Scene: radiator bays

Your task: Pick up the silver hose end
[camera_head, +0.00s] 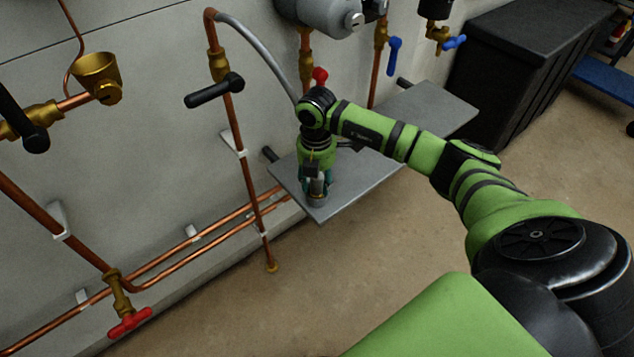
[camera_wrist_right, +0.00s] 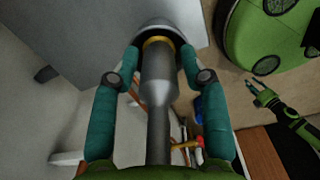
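The silver hose end (camera_wrist_right: 158,75) is a metal cylinder with a narrower stem and a gold ring. It runs between the two teal fingers of my right gripper (camera_wrist_right: 159,58), which are drawn in close on both sides of it. In the head view my right gripper (camera_head: 316,184) points down over the front left of the grey shelf (camera_head: 370,165), with the hose end (camera_head: 317,188) between its fingers. The hose end's contact with the shelf is unclear. My left gripper (camera_wrist_right: 260,92) shows small at the right of the wrist view, its fingers spread and empty.
A grey hose (camera_head: 262,47) arcs from a copper pipe with a black-handled valve (camera_head: 214,91) down behind my right wrist. A red knob (camera_head: 320,75) and blue-handled valves (camera_head: 394,55) are close behind. A black bin (camera_head: 520,65) stands at right. Floor in front is clear.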

